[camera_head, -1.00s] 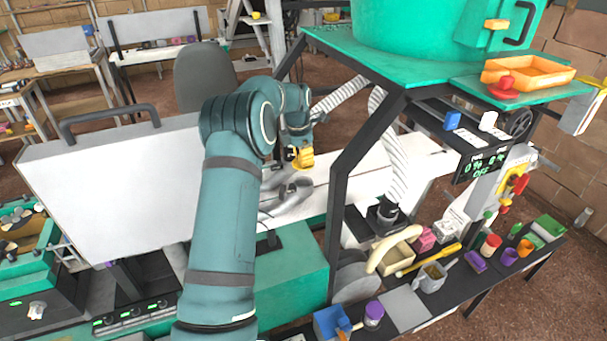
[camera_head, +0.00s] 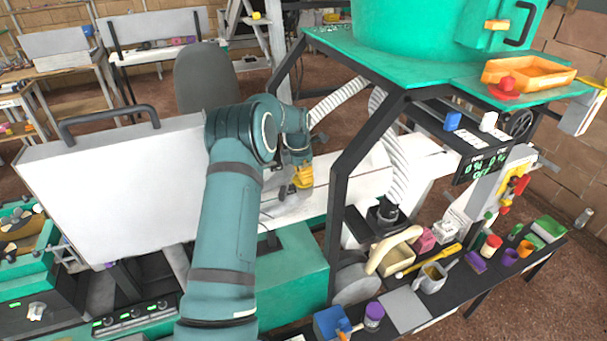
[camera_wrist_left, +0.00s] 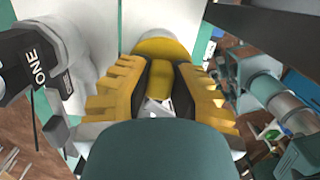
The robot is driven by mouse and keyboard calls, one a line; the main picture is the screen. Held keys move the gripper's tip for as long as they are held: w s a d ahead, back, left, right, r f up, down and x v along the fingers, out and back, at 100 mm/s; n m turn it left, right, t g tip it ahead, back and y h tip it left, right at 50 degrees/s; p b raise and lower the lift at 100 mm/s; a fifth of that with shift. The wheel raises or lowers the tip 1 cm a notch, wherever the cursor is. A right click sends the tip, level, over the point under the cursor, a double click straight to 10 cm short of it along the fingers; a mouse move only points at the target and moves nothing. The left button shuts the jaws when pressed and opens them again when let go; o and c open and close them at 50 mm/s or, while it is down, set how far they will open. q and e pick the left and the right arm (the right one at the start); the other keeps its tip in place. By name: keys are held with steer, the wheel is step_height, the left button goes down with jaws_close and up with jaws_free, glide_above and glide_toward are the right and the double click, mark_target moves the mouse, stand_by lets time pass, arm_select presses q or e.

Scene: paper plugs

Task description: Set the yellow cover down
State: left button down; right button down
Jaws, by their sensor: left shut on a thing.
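My left gripper (camera_head: 302,178) is over the white bench behind the black frame post in the head view. In the left wrist view its ridged yellow fingers (camera_wrist_left: 163,80) are shut on the yellow cover (camera_wrist_left: 162,47). The cover shows as a smooth, rounded yellow piece between and beyond the dark finger pads. Its lower part is hidden by the fingers. In the head view I cannot tell the cover apart from the yellow fingers, nor whether it touches the surface below. My right gripper is not in view.
A black frame post (camera_head: 345,165) stands just right of the gripper, with a ribbed white hose (camera_head: 393,150) beyond it. A large white panel (camera_head: 120,190) stands left of my arm. The dark front bench holds a blue bin (camera_head: 328,322), a grey mug (camera_head: 431,279) and small coloured parts.

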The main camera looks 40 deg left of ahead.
mark_target(299, 174)
arm_select(q)
steer(key=shift+f, duration=0.3)
steer(key=c, duration=1)
jaws_free()
steer(key=shift+r, duration=0.25)
steer(key=r, duration=0.4)
steer(key=s+r, duration=0.1)
steer(key=r, duration=0.7)
steer(key=shift+s+a+r, duration=0.15)
steer(key=shift+a+r, duration=0.15)
steer(key=shift+r, duration=0.05)
steer(key=shift+f, duration=0.15)
